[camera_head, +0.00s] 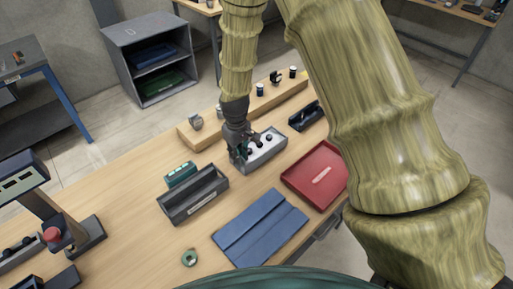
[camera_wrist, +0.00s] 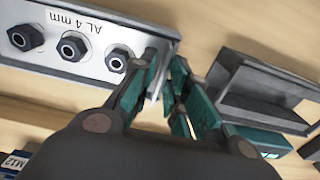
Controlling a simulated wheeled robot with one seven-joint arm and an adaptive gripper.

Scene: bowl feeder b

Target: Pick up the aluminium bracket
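The aluminium bracket (camera_wrist: 78,62) is a silvery grey piece labelled "AL 4 mm", with three black hexagonal fasteners on its face in the wrist view. In the head view the bracket (camera_head: 266,152) lies on the wooden bench, in the middle. My gripper (camera_wrist: 166,66) is at its right end in the wrist view, with teal fingers spread and the bracket's upright end edge showing between them. A gap shows beside the right finger. In the head view my gripper (camera_head: 239,160) is at the bracket's left end, and partly hides it.
A dark grey open bin (camera_head: 193,198) and a teal box (camera_head: 181,174) stand left of the bracket. A red tray (camera_head: 328,158) lies to its right and a blue folded mat (camera_head: 260,228) in front. A wooden rail (camera_head: 200,134) with small parts runs behind.

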